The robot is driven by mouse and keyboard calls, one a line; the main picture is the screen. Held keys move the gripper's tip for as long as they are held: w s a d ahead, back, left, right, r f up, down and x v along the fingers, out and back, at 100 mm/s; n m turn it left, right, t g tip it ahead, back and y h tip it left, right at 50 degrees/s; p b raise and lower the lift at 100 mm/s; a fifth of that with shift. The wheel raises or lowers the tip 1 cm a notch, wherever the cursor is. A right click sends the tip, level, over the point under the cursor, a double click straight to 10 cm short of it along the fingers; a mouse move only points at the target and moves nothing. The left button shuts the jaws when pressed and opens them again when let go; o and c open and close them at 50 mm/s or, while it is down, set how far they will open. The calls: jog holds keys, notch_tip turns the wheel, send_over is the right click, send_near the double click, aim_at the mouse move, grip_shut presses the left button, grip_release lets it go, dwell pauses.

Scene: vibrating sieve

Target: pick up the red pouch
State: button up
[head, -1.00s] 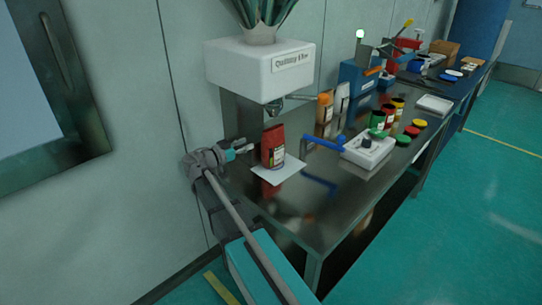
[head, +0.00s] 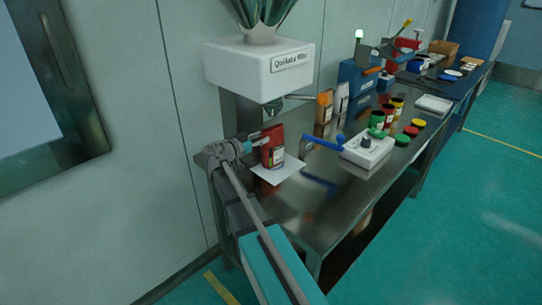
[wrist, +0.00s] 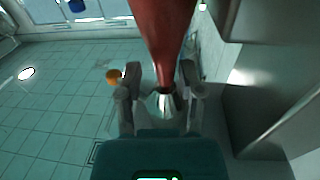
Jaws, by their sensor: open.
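The red pouch (head: 273,143) stands upright on a white sheet (head: 279,171) at the near end of the steel table, in front of the white-topped machine. My gripper (head: 259,139) is at its left side, at about mid height, with the fingertips close against it. In the wrist view the red pouch (wrist: 163,30) reaches down from the top edge toward the space between the two open fingers of my gripper (wrist: 161,78). I cannot tell whether either finger touches it.
The machine's white hopper body (head: 258,68) hangs above and behind the pouch. Several jars and coloured lids stand farther along the steel table (head: 318,205).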

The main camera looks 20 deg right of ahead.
aim_at(271, 135)
jog(key=shift+x, duration=2.55)
jog(key=shift+w+f, duration=0.1)
grip_shut()
